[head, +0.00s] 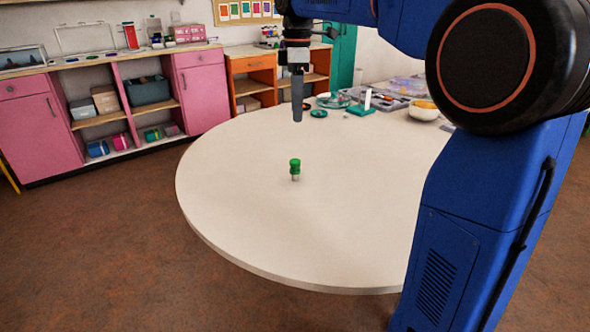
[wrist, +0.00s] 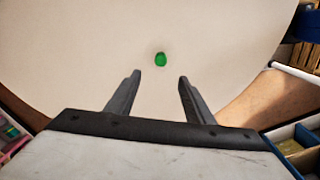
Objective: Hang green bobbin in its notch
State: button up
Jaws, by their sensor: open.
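The green bobbin (head: 295,166) stands upright on the bare round table, with a pale lower part under its green top. In the wrist view the green bobbin (wrist: 160,59) is a small green spot ahead of the fingertips, midway between them. My gripper (head: 298,119) hangs above the table, pointing down, higher than the bobbin and apart from it. In the wrist view my gripper (wrist: 158,76) is open and empty, its two dark fingers spread. I cannot make out a notch for the bobbin in either view.
The round cream table (head: 230,185) is clear around the bobbin. At its back stand a teal stand with a white upright (head: 367,99), a bowl (head: 424,110), teal dishes (head: 319,113) and trays of small parts (head: 388,100). Pink cabinets (head: 200,88) stand behind left.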

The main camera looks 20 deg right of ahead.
send_near(295, 160)
jog(key=f, duration=0.5)
jog(key=shift+d+f, duration=0.1)
jog(key=shift+d, duration=0.1)
jog(key=shift+s+a+f, duration=0.1)
jog(key=shift+a+f, duration=0.05)
jog(key=shift+f, duration=1.15)
jog(key=shift+a+f, duration=0.1)
jog(key=shift+f, duration=1.2)
grip_shut()
jog(key=shift+r, duration=0.1)
notch_tip(295, 160, up, 10)
jog(key=shift+f, duration=0.1)
